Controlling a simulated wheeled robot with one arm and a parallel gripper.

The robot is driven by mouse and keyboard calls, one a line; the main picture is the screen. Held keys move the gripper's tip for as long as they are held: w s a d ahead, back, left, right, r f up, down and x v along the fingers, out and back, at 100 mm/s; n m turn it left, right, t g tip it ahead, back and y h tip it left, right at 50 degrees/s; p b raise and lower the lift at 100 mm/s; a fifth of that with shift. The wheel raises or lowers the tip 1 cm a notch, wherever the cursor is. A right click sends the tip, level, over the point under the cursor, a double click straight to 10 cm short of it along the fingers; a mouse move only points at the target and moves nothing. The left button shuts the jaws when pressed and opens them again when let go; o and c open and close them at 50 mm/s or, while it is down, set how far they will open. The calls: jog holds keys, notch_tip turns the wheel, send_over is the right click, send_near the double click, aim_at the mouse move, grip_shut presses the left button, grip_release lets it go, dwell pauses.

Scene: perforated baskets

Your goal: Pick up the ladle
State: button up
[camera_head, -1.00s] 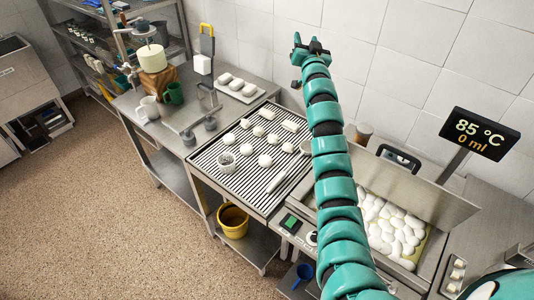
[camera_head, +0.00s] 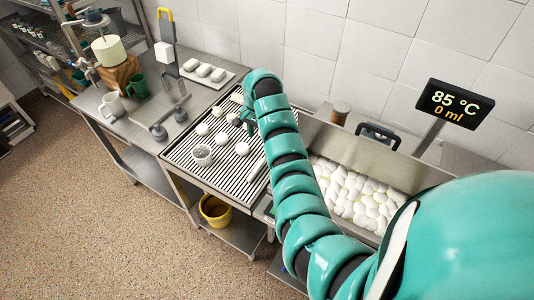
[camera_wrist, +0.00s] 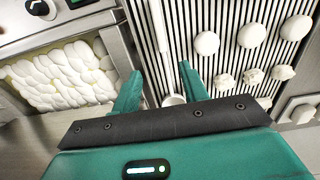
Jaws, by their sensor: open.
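The ladle lies on the ribbed metal rack (camera_head: 178,152). Its pale, slim handle shows in the head view (camera_head: 254,171), partly hidden by my arm. In the wrist view the ladle (camera_wrist: 158,28) runs between my fingertips, with a pale rounded part close to the gripper's dark plate. My gripper (camera_wrist: 160,72) is open and empty, its two teal fingers apart and pointing down over the rack. In the head view my arm hides most of the gripper. I cannot tell how high the fingers are above the ladle.
A yellow bucket (camera_head: 215,212) is on the shelf below.

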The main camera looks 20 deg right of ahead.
jog(key=b, duration=0.8)
send_over(260, 163)
jog(key=f, duration=1)
jog(key=shift+s+a+f, duration=0.15)
jog(key=shift+a+f, duration=0.1)
jog(key=shift+f+p, duration=0.35)
jog(key=shift+f, duration=0.5)
jog(key=f+p, duration=0.2)
jog(key=p, duration=0.1)
jog(key=shift+d+f, duration=0.2)
jog(key=shift+f, duration=0.2)
jog(key=shift+f+p, duration=0.4)
jog(key=shift+f, duration=0.8)
jog(key=shift+c, duration=0.2)
grip_shut()
